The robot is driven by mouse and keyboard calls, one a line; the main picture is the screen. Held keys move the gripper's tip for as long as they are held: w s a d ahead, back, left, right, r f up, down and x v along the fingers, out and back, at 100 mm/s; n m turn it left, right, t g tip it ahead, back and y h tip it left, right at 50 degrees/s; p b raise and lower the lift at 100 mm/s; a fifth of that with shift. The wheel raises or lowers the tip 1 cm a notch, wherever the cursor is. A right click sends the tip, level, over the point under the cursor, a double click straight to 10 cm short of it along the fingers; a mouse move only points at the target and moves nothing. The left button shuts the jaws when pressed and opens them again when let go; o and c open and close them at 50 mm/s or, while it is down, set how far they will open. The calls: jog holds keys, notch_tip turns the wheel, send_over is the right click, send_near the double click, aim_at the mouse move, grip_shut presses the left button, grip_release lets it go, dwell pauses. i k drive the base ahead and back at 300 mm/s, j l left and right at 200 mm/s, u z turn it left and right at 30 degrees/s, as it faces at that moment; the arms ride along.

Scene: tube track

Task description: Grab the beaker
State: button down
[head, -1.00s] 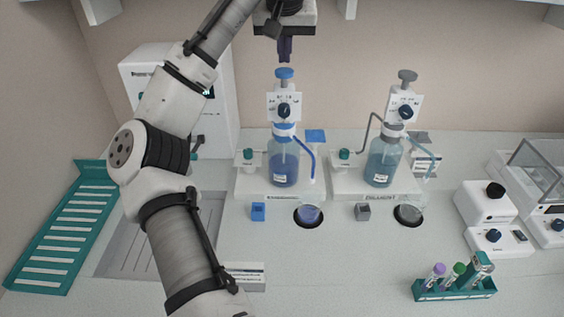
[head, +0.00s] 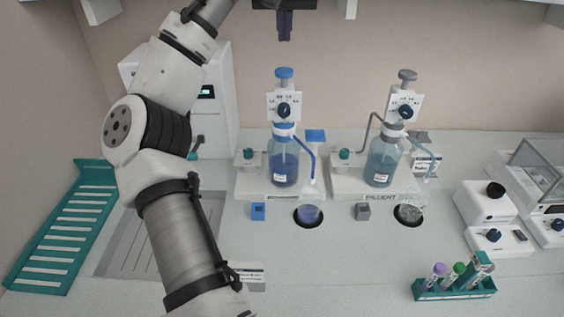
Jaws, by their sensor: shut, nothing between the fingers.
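Two small beakers stand on round black spots on the bench. One beaker (head: 309,214) with bluish contents is in front of the left, blue-topped dispenser bottle (head: 284,162). The other beaker (head: 409,213) looks clear and is in front of the right, grey-topped dispenser bottle (head: 384,162). My gripper (head: 284,38) is at the top centre, shut and empty, its fingers pointing down. It is high above the blue-topped dispenser's plunger and apart from both beakers.
A teal rack (head: 455,290) with several capped tubes stands at the front right. White devices with dark knobs (head: 488,203) line the right side. A teal slatted tray (head: 62,232) lies at the left.

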aim_at(309, 199)
jog(key=k, duration=1)
